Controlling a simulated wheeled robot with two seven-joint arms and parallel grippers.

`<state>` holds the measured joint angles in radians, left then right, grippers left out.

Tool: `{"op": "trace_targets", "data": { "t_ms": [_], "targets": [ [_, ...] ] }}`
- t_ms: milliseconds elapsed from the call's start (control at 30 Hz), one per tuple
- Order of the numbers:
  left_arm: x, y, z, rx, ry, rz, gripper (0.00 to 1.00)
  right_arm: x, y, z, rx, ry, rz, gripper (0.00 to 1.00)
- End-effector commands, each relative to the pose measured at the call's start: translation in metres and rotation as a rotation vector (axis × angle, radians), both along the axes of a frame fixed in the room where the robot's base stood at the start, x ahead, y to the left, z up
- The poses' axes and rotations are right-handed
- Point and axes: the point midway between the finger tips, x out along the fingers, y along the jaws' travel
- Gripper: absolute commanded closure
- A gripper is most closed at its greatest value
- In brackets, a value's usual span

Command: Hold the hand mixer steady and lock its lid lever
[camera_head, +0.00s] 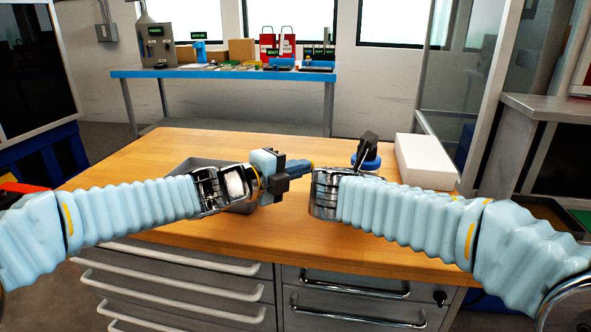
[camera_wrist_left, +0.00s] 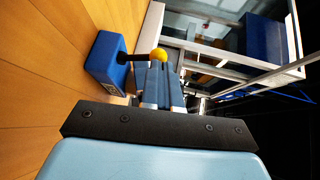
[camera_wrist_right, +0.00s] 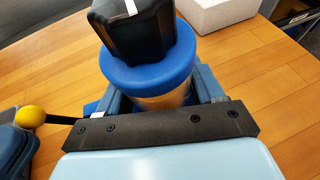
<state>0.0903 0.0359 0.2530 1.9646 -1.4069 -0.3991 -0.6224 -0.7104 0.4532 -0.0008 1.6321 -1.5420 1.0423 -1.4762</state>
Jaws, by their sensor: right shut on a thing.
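The hand mixer (camera_head: 368,160) stands upright on the wooden workbench, with a black top and a blue collar; the right wrist view shows its collar (camera_wrist_right: 150,72) and pale body up close. My right gripper (camera_wrist_right: 165,93) is shut around the body just under the collar, one finger on each side. The lid lever is a dark rod with a yellow ball knob (camera_wrist_right: 30,116), sticking out toward my left gripper. My left gripper (camera_head: 305,165) has its fingers together, tips close to the knob (camera_wrist_left: 158,55). Whether they touch it is unclear. My right arm hides the mixer's lower part in the head view.
A white block (camera_head: 426,162) lies on the workbench (camera_head: 300,238) right of the mixer. A grey tray (camera_head: 190,166) sits partly behind my left arm. A blue table (camera_head: 225,73) with boxes stands at the back. The front bench top is clear.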

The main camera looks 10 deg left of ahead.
Motion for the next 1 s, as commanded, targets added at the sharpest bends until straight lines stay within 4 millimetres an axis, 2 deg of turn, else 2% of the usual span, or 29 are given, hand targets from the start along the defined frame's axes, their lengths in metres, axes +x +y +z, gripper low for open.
{"op": "trace_targets", "data": {
  "t_ms": [267, 700, 1000],
  "targets": [
    [-0.001, -0.012, 0.005, 0.032, 0.001, -0.007, 1.0, -0.001, 0.002, 0.0, 0.0, 0.0, 0.006, 0.81],
    [-0.002, -0.028, 0.009, 0.255, -0.013, -0.006, 1.0, -0.001, 0.003, 0.001, 0.001, 0.0, 0.007, 0.81],
    [-0.002, -0.037, 0.011, 0.274, -0.016, -0.001, 1.0, -0.001, 0.003, 0.001, 0.001, -0.001, 0.008, 0.81]
  ]
}}
